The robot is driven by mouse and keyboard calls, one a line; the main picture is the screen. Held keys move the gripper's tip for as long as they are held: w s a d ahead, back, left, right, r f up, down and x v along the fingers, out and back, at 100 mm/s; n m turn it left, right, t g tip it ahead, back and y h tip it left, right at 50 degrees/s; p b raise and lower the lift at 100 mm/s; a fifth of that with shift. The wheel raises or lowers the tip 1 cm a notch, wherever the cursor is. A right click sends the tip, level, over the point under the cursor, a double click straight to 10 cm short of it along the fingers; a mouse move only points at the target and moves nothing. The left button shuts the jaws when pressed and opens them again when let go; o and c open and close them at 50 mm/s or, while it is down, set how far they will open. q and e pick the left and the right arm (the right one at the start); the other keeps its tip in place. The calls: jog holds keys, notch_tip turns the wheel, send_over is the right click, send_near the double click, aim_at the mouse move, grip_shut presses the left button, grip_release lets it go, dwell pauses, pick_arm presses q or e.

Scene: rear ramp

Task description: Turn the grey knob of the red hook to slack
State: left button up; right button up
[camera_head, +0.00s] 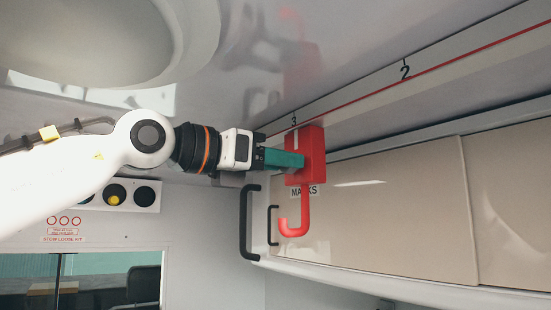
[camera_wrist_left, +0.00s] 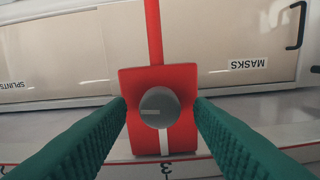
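The red hook (camera_head: 312,150) has a block-shaped body on the rail at mark 3, with its curved hook hanging below. In the left wrist view, the hook's red body (camera_wrist_left: 133,82) carries a round grey knob (camera_wrist_left: 160,104). A pale mark on the knob's face points left. A white line runs down the red body below the knob. My left gripper (camera_head: 297,160) is at the red body, its green fingers pointing at it. In the left wrist view its fingers (camera_wrist_left: 160,101) are apart, one on each side of the knob, with visible gaps. My right gripper is in neither view.
The rail (camera_head: 440,62) with a red line and numbers runs under the ceiling. Cabinet doors (camera_head: 400,215) labelled MASKS and SPLINTS are behind and below the hook. A black handle (camera_head: 248,222) stands out just left of the hook, below my left gripper.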

pick_arm(q)
jog(key=c, duration=0.9)
jog(key=n+b, duration=1)
jog(key=n, duration=0.5)
jog(key=shift+w+a+f+n, duration=0.1)
jog(key=shift+n, duration=0.3)
jog(key=o, duration=1)
jog(key=shift+c, duration=0.2)
